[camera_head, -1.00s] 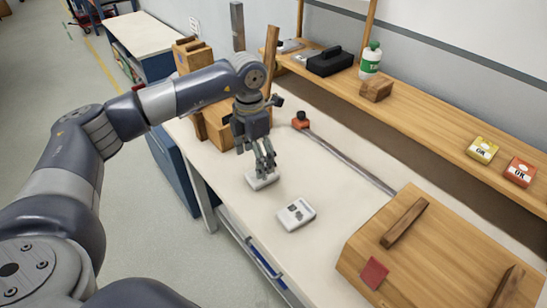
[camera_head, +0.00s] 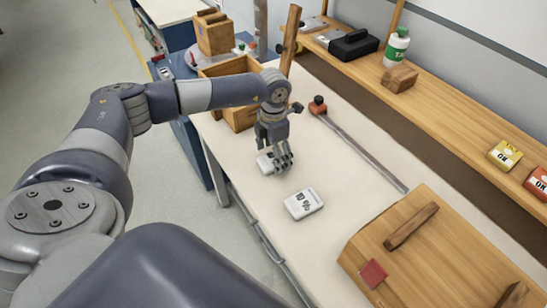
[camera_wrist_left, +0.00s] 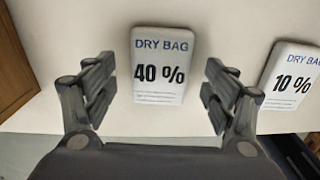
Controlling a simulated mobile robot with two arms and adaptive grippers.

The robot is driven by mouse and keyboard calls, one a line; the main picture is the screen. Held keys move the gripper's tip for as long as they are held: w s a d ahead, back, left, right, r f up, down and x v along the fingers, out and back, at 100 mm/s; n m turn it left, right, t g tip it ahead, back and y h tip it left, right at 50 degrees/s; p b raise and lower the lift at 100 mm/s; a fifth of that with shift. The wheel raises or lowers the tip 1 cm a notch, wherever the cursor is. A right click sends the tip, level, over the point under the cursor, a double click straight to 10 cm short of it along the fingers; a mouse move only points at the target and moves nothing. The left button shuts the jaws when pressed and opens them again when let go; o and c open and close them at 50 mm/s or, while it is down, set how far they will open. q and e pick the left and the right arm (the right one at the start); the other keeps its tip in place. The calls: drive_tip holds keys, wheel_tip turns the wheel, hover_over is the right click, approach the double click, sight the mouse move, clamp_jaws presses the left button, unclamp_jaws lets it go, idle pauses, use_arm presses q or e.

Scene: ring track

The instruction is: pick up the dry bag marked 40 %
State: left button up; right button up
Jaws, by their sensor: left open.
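The white dry bag marked 40 % (camera_wrist_left: 159,68) lies flat on the bench, centred between my left gripper's fingers in the left wrist view. In the head view this bag (camera_head: 265,162) is partly hidden by my left gripper (camera_head: 282,164). The gripper points down over it with its fingers apart and nothing held. A second dry bag, marked 10 % (camera_wrist_left: 290,80), lies to its right in the wrist view. It also shows nearer in the head view (camera_head: 304,204). My right gripper is not in view.
A wooden box (camera_head: 241,115) stands behind the left gripper. A metal rod with a red end (camera_head: 360,150) lies along the bench. A large wooden lid-like block (camera_head: 430,250) fills the near right. The shelf holds a bottle (camera_head: 396,48) and a black case (camera_head: 354,45).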

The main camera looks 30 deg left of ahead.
use_arm(q)
drive_tip(key=shift+f, duration=0.7)
drive_tip(key=c, duration=1.2)
drive_tip(key=shift+o, duration=0.2)
